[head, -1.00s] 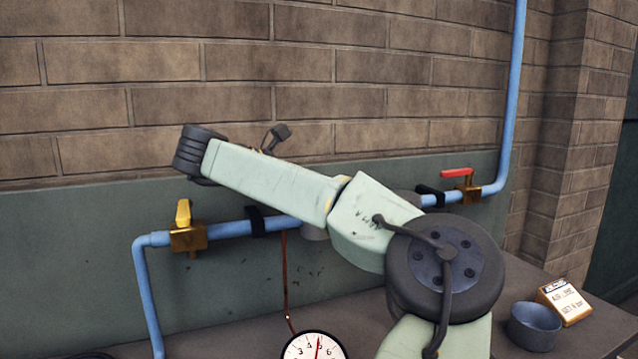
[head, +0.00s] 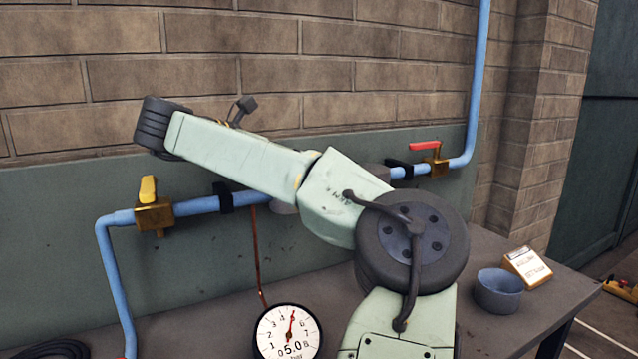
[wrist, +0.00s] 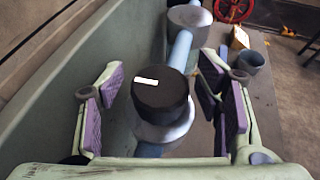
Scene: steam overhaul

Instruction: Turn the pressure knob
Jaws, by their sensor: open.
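The pressure knob (wrist: 160,92) is a black round cap with a white mark on top, on a grey body (wrist: 165,130) along the blue pipe, in the wrist view. My gripper (wrist: 163,84) is open, its purple-padded fingers on either side of the knob with gaps visible. In the head view my own arm covers the knob and the gripper. The round white gauge (head: 288,331) on the bench has a red needle near 5 and shows 5.0.
Blue pipe (head: 108,260) runs along the wall, with a yellow-handled valve (head: 152,216) at left and a red-handled valve (head: 434,164) at right. A blue-grey bowl (head: 498,292) and a small sign (head: 528,267) stand on the bench's right. A red wheel (wrist: 232,8) shows beyond.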

